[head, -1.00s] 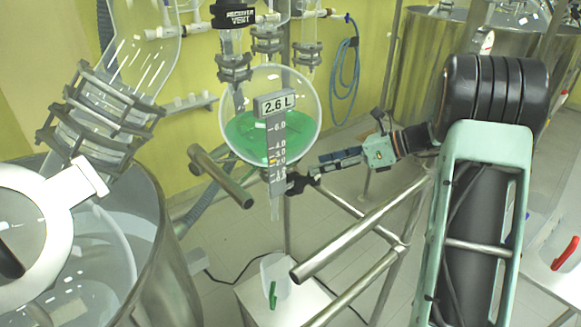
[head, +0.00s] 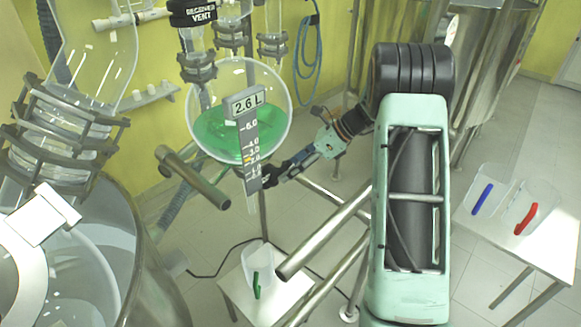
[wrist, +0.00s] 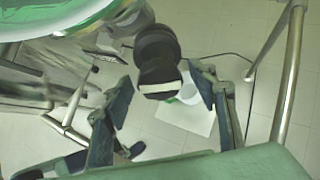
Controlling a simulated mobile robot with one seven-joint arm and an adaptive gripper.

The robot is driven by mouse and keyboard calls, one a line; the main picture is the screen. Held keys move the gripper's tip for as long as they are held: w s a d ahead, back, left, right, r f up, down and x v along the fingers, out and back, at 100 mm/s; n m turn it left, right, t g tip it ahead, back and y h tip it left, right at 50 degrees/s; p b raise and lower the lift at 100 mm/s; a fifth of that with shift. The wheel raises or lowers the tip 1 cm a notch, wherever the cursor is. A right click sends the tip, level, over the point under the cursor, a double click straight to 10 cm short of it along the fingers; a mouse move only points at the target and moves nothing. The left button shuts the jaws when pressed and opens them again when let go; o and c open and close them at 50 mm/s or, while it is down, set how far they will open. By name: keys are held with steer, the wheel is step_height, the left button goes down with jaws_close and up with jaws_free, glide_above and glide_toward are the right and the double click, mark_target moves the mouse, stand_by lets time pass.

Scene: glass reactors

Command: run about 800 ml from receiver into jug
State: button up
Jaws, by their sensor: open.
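The receiver (head: 270,100) is a round glass vessel with green liquid in its lower part; its sign reads 2.6 L. A level scale (head: 249,140) hangs in front of it. The jug (head: 258,262) is clear with a green handle and stands on a small white table below the receiver. My gripper (head: 277,177) is just right of the receiver's outlet. In the wrist view, the open fingers (wrist: 161,80) stand on either side of a black valve knob (wrist: 157,62), with no clear contact. The jug (wrist: 190,90) shows partly behind the knob.
Steel rails (head: 325,232) run below my arm. A steel vessel (head: 110,235) stands at left. Jugs with blue (head: 482,198) and red (head: 526,218) handles stand on a white table at right. A cable lies on the floor.

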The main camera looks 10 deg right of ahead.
steer(key=shift+a, duration=0.1)
steer(key=c, duration=1.2)
steer(key=shift+o, duration=0.2)
steer(key=shift+w+f+n+b, duration=0.1)
steer(key=shift+n+b, duration=0.2)
steer(key=shift+b, duration=0.15)
